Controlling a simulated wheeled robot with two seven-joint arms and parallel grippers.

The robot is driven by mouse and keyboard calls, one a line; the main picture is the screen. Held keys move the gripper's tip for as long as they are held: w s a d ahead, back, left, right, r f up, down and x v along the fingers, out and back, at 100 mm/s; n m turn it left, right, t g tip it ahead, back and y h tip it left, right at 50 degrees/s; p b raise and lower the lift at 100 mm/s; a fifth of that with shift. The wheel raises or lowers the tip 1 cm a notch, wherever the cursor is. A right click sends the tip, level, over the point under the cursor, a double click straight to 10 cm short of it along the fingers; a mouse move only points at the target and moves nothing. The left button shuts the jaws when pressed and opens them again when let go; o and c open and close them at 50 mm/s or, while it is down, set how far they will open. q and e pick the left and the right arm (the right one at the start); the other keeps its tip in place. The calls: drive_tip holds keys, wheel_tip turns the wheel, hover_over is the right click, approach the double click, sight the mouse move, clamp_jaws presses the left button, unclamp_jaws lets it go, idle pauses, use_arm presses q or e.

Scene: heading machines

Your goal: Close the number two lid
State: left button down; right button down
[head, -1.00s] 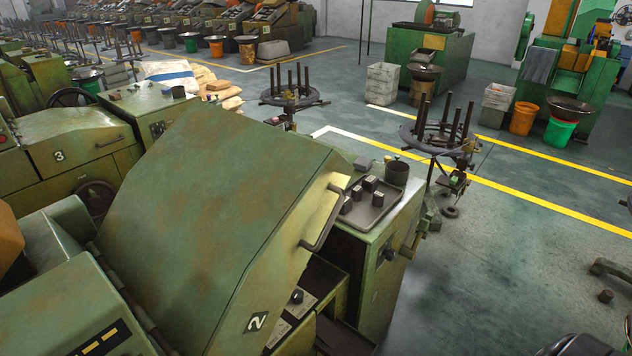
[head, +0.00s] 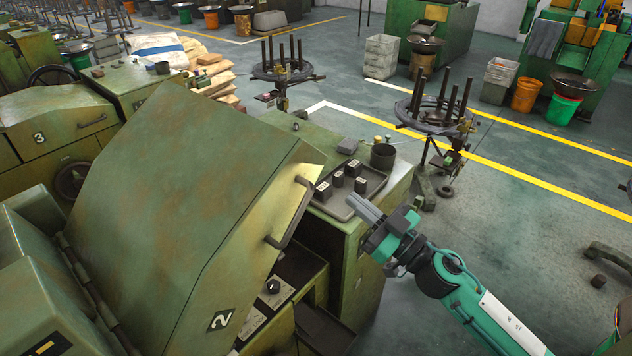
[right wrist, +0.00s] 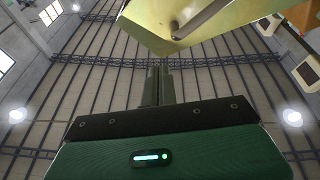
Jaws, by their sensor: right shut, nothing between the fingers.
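The number two lid (head: 175,205) is a large worn green cover, tilted open on its machine, with a "2" plate (head: 221,320) near its lower front corner. Its dark bar handle (head: 291,214) runs along the right edge. My right gripper (head: 362,205) is shut and empty. In the head picture it is to the right of the handle, apart from it, over the machine's right side. Its fingers also show in the right wrist view (right wrist: 160,85). My left gripper is not in view.
A grey tray (head: 375,183) with several small blocks and a dark cup (head: 383,156) stand on the machine top behind my right gripper. The closed number three lid (head: 60,117) is at the left. Open floor lies to the right.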

sight(295, 167)
drive_tip(key=shift+n+g+y, duration=0.4)
drive_tip(key=shift+n+y, duration=0.2)
drive_tip(key=w+a+r+p, duration=0.1)
drive_tip(key=a, duration=0.2)
drive_tip(key=w+a+r+p, duration=0.1)
drive_tip(key=a, duration=0.2)
drive_tip(key=w+a+r+p, duration=0.1)
drive_tip(key=a+r, duration=0.1)
drive_tip(key=a, duration=0.1)
drive_tip(key=shift+w+p, duration=0.2)
drive_tip(key=shift+p, duration=0.15)
drive_tip(key=shift+w+d+f, duration=0.1)
drive_tip(key=shift+d+f, duration=0.05)
drive_tip(key=shift+f, duration=0.7)
